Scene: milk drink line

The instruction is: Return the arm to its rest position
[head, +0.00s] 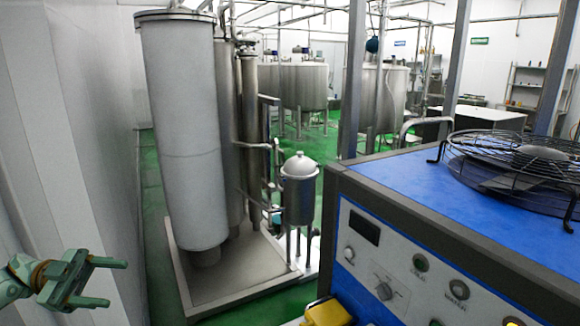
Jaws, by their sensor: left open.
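My left gripper (98,281) is at the lower left of the head view, in front of the white wall panel. Its two green fingers point right and stand apart, with nothing between them. The wrist behind it shows a brass-coloured ring, and the rest of the arm runs out of the left edge. My right gripper is not in view.
A tall grey cylinder (181,130) stands on a metal base plate (240,272) ahead. A blue-topped machine (400,196) with a caged fan (520,160) fills the right. A yellow object (327,313) is at the bottom. White wall (90,130) borders the left; green floor (160,260) shows between.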

